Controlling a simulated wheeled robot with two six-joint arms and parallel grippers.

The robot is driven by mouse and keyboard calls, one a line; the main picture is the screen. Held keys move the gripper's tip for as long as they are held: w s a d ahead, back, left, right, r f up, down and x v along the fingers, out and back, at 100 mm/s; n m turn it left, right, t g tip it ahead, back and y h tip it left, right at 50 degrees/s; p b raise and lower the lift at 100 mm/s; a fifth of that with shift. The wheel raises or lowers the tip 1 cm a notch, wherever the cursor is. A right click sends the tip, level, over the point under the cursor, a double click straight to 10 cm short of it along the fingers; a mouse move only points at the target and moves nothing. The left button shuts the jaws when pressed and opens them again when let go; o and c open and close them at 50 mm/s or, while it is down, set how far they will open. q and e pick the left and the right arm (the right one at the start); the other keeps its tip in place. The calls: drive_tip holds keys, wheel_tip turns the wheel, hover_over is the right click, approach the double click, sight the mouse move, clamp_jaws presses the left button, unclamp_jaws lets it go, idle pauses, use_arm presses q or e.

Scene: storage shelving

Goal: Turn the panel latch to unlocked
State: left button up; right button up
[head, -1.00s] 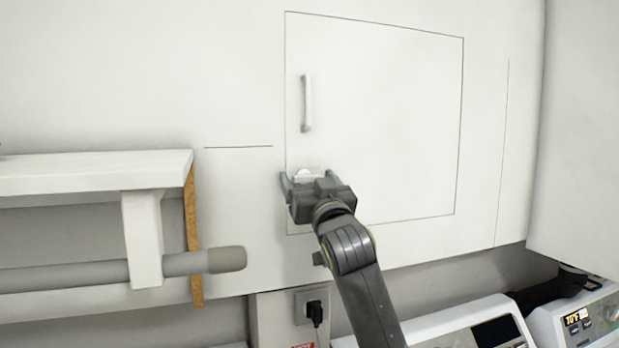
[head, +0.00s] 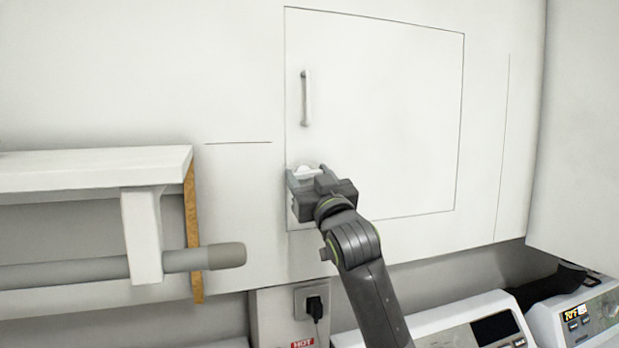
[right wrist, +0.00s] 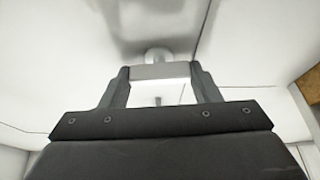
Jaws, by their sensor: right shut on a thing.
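The panel (head: 400,110) is a white door set in a white wall, outlined by a thin dark seam, with a vertical bar handle (head: 305,98) near its left edge. The latch (head: 307,172) is a small white knob low on the panel's left side, partly hidden by my right gripper (head: 306,178). In the right wrist view the latch's pale grip (right wrist: 160,71) sits between the two dark fingers, and my right gripper (right wrist: 160,78) is shut on it. The latch's exact turn angle is hard to tell. My left gripper is not in view.
A white shelf (head: 80,172) with a wooden edge and a grey rod (head: 205,258) juts out at the left. Below are a socket with a black plug (head: 314,305) and white machines (head: 490,325).

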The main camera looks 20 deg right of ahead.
drive_tip(key=n+y, duration=0.1)
drive_tip(key=n, duration=0.2)
drive_tip(key=n+g+y, duration=0.1)
drive_tip(key=n+y, duration=0.1)
drive_tip(key=n, duration=0.1)
drive_tip(key=shift+d, duration=0.1)
drive_tip(key=n+g+y, duration=0.1)
drive_tip(key=n, duration=0.2)
drive_tip(key=n+g+y, duration=0.1)
drive_tip(key=n, duration=0.3)
drive_tip(key=shift+r+y, duration=0.1)
drive_tip(key=shift+y, duration=0.3)
drive_tip(key=n+g, duration=0.1)
drive_tip(key=n, duration=0.3)
drive_tip(key=shift+g+p, duration=0.3)
drive_tip(key=shift+n+g+p, duration=0.3)
drive_tip(key=shift+n+g, duration=0.4)
drive_tip(key=shift+n, duration=1)
drive_tip(key=o, duration=1)
